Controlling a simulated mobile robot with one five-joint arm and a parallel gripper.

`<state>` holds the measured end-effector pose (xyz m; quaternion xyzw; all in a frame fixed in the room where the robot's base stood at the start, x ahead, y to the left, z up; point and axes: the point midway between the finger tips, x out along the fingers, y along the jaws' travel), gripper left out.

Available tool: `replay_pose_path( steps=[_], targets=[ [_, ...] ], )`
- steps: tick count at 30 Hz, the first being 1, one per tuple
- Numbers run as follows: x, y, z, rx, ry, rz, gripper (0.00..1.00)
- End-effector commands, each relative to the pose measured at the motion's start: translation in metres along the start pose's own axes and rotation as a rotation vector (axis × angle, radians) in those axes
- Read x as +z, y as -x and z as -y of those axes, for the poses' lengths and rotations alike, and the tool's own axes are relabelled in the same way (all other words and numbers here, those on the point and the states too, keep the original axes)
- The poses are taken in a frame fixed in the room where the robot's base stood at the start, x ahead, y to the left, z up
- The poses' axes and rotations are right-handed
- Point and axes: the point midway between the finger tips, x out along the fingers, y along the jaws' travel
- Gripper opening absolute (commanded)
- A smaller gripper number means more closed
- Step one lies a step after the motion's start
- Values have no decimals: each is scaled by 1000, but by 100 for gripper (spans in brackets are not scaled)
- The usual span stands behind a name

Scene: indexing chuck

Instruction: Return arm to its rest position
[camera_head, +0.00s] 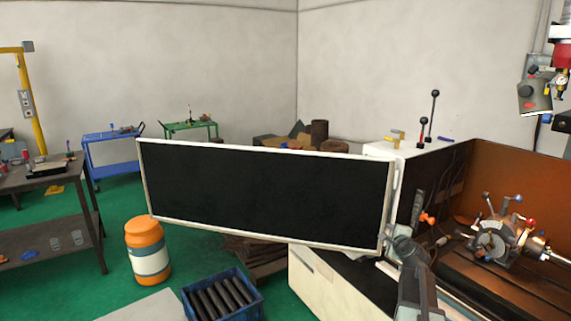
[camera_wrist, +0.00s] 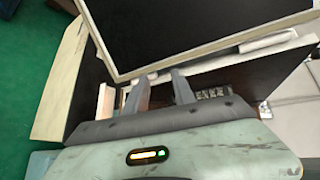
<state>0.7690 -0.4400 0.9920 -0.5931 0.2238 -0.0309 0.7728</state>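My gripper (camera_wrist: 160,76) shows in the wrist view with its two grey fingers apart. Nothing is seen between them. The fingers point toward the lower edge of a dark panel with a pale frame (camera_wrist: 195,30); I cannot tell whether they touch it. In the head view my arm (camera_head: 415,275) rises at the lower right, beside the right end of the same panel (camera_head: 265,195). The fingertips are not clear in that view.
The indexing chuck (camera_head: 492,240) sits on the machine bed at right, before a brown guard (camera_head: 530,190). Levers (camera_head: 434,105) stand on the machine behind.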

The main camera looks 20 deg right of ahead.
Motion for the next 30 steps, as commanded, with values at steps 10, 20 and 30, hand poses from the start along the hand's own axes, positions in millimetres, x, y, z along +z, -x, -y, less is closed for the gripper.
replay_pose_path(
  steps=[10, 20, 30],
  targets=[
    [284, 47, -116, 295, 516, 399, 31],
    [381, 204, -265, 681, 1354, 822, 31],
    [298, 274, -294, 992, 1786, 1118, 31]
  ],
)
